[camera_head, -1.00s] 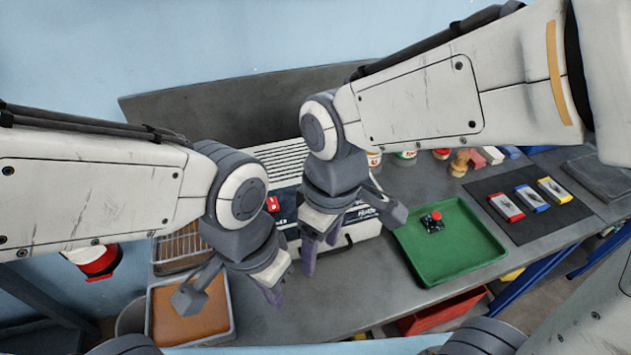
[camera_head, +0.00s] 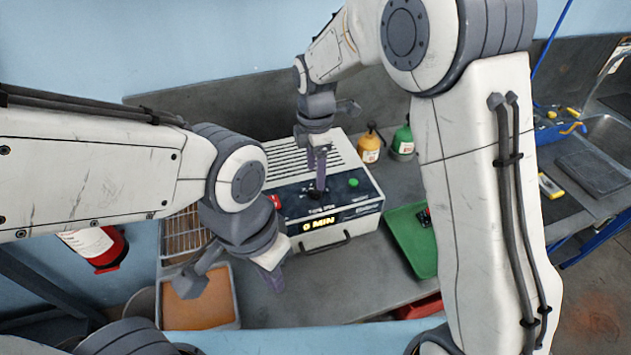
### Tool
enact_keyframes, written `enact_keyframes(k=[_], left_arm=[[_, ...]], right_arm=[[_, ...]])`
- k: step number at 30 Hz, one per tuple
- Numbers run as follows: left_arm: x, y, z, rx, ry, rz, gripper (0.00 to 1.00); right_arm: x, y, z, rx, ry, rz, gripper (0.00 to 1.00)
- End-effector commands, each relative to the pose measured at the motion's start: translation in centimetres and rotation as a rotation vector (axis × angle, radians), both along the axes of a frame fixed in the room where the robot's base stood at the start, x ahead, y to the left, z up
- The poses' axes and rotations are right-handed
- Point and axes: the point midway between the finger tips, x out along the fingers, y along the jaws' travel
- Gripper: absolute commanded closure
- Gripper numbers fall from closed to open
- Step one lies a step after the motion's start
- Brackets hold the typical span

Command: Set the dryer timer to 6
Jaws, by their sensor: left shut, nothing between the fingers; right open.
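The dryer (camera_head: 368,198) is a white box with a slatted top and a dark front panel. Its lit yellow display (camera_head: 318,224) reads MIN after a digit that looks like 0, though it is small. A green button (camera_head: 353,182) is on the panel's right and a red switch (camera_head: 275,202) on its left. My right gripper (camera_head: 319,186) points down at the middle of the panel, just above the display, open; its fingers hide what is behind them, and I cannot tell if they touch. My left gripper (camera_head: 275,281) is shut and empty, in front of the dryer's left corner.
A green tray (camera_head: 407,225) stands right of the dryer, partly behind my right arm. Yellow (camera_head: 370,146) and green (camera_head: 403,141) bottles stand behind it. A wire rack (camera_head: 183,238) and a tray of orange-brown material (camera_head: 195,311) are at left. The bench front is clear.

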Motion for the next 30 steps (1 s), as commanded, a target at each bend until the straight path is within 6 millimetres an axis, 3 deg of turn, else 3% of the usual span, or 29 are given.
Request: enact_keyframes(k=[9, 20, 21, 26, 27, 30], left_arm=[[0.0, 0.0, 1.5, 0.000, 0.000, -0.003, 1.00], [0.0, 0.0, 1.6, 0.000, 0.000, -0.003, 1.00], [0.0, 0.0, 1.6, 0.000, 0.000, -0.003, 1.00], [0.0, 0.0, 1.6, 0.000, 0.000, -0.003, 1.00], [0.0, 0.0, 1.6, 0.000, 0.000, -0.003, 1.00], [0.0, 0.0, 1.6, 0.000, 0.000, -0.003, 1.00]], right_arm=[[-0.1, 0.0, -4.6, -0.001, 0.002, -0.001, 0.30], [0.0, 0.0, -5.5, 0.000, -0.001, -0.001, 0.30], [0.0, 0.0, -5.5, 0.000, -0.001, -0.001, 0.34], [0.0, 0.0, -5.4, 0.000, -0.001, -0.001, 0.95], [0.0, 0.0, -5.4, 0.000, -0.001, -0.001, 1.00], [0.0, 0.0, -5.4, 0.000, -0.001, -0.002, 1.00]])
